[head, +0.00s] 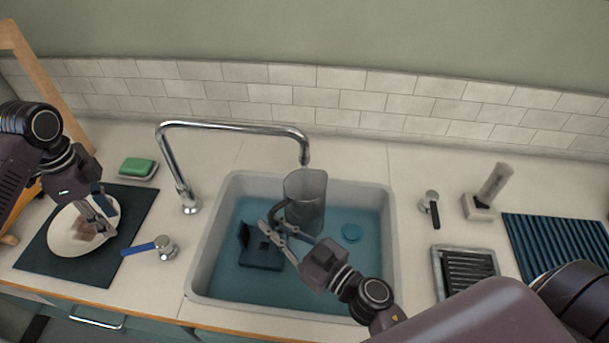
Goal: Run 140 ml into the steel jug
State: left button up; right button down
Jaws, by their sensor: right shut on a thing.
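The grey jug (311,211) stands upright in the sink, below the end of the chrome spout (305,152). No water stream shows between them. My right gripper (276,224) is shut at the jug's dark handle (279,208), on its left side. Water in the jug and any marks on it cannot be made out. A tap lever with a blue handle (146,247) stands left of the sink, its handle pointing left. My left gripper (104,222) hangs over a pale plate (68,243) with a brownish smear or scrap; whether its fingers are closed is unclear.
A black-handled lever (434,212), a brush-like block (482,208), a ribbed tray (437,270) and a blue ribbed mat (555,245) lie right. A green sponge (138,167) lies left.

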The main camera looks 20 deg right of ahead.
aim_at(144, 247)
pick_arm(q)
jog(key=shift+s, duration=0.1)
jog(key=shift+c, duration=0.7)
grip_shut()
jog(key=w+f+n+t, duration=0.1)
jog(key=w+f+n, duration=0.1)
jog(key=f+n, duration=0.2)
jog(key=w+f+n+t, duration=0.1)
jog(key=f+n, duration=0.2)
jog(key=n, duration=0.5)
jog(key=w+f+n+t, duration=0.1)
jog(key=w+f+n, duration=0.1)
jog(key=f+n, duration=0.2)
jog(key=shift+w+f+n+t, duration=0.3)
jog(key=shift+f+n+t, duration=0.1)
jog(key=shift+n, duration=0.5)
jog(key=shift+s+f, duration=0.1)
jog(key=shift+s, duration=1.9)
pick_arm(e)
jog(key=shift+s+a+r, duration=0.1)
jog(key=shift+s+a, duration=0.25)
jog(key=shift+s, duration=0.5)
jog(key=shift+s+a, duration=0.3)
jog(key=shift+s, duration=0.5)
